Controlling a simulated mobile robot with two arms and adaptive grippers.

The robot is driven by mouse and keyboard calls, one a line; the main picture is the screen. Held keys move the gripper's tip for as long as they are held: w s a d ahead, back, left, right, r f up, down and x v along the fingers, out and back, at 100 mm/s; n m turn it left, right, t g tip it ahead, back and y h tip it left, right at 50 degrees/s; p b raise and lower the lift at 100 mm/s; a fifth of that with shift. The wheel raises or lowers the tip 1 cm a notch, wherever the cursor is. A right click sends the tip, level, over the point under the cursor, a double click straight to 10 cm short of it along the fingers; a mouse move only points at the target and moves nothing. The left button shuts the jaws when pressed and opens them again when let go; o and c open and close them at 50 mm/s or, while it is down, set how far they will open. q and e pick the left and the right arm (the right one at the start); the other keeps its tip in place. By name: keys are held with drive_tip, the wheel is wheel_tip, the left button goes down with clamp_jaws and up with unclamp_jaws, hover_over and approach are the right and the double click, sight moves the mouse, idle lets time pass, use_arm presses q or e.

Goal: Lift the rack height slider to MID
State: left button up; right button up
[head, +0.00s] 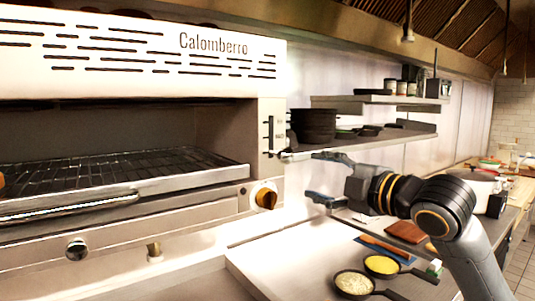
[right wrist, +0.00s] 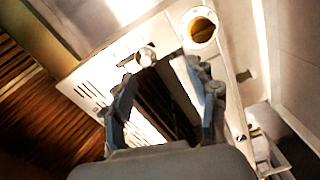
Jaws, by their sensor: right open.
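The rack height slider (head: 269,153) is a small knob at the lower end of a marked vertical slot on the right front post of the Calomberro grill. In the right wrist view a round silver knob (right wrist: 146,56) shows ahead, just beyond the fingertips. My right gripper (head: 316,176) is open and empty, to the right of the slot and a little lower in the head view. Its fingers (right wrist: 160,76) are spread and apart from the knob. The slot's labels are too small to read. My left gripper is not in view.
An orange dial (head: 264,196) sits below the slot and also shows in the right wrist view (right wrist: 202,29). The wire rack (head: 120,172) lies inside the grill. A shelf (head: 410,137) with dark stacked pans is close behind my right gripper. Two small filled pans (head: 382,265) stand on the counter below.

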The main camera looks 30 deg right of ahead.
sight(281, 154)
drive_tip(key=shift+t, duration=0.3)
drive_tip(key=w+r+p, duration=0.1)
drive_tip(key=w+p, duration=0.1)
drive_tip(key=w, duration=0.1)
drive_tip(key=w+p, duration=0.2)
drive_tip(key=w, duration=0.2)
drive_tip(key=w+a+r+p, duration=0.1)
drive_tip(key=w+p, duration=0.1)
drive_tip(key=w, duration=0.2)
drive_tip(key=shift+r, duration=0.35)
drive_tip(key=shift+w+f, duration=0.15)
drive_tip(key=shift+w, duration=0.6)
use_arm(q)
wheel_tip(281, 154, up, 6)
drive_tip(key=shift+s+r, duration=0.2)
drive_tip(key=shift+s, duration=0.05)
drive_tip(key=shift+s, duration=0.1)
use_arm(e)
drive_tip(key=shift+c, duration=0.4)
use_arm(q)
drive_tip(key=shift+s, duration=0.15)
use_arm(e)
clamp_jaws()
